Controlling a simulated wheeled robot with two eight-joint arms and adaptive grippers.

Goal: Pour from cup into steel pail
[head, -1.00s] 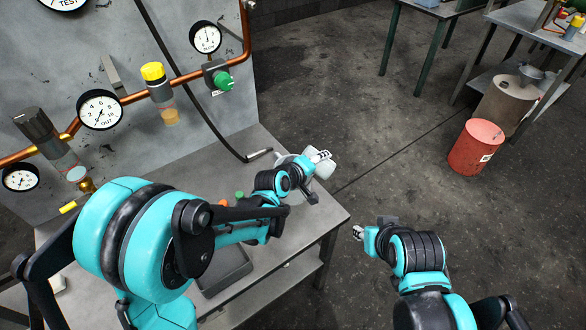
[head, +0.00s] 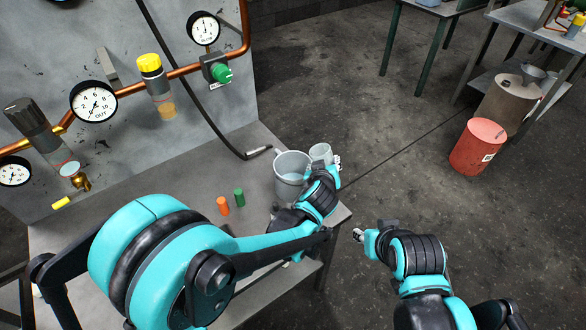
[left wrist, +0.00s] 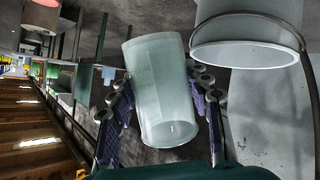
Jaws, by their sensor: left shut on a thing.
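My left gripper (head: 331,170) is shut on the pale, translucent cup (head: 320,152), just right of the steel pail. In the left wrist view the cup (left wrist: 158,85) sits between the two fingers. The steel pail (head: 290,178) stands on the grey bench near its right end, and my left wrist covers part of its lower right side. The pail (left wrist: 245,30) also shows in the left wrist view, at the upper right, apart from the cup. My right gripper (head: 358,235) is off the bench's right corner, too small to tell open from shut.
An orange cylinder (head: 222,206) and a green cylinder (head: 239,197) stand on the bench (head: 175,175) left of the pail. A gauge panel (head: 110,50) with copper pipe rises behind. A red drum (head: 478,148) stands on the floor.

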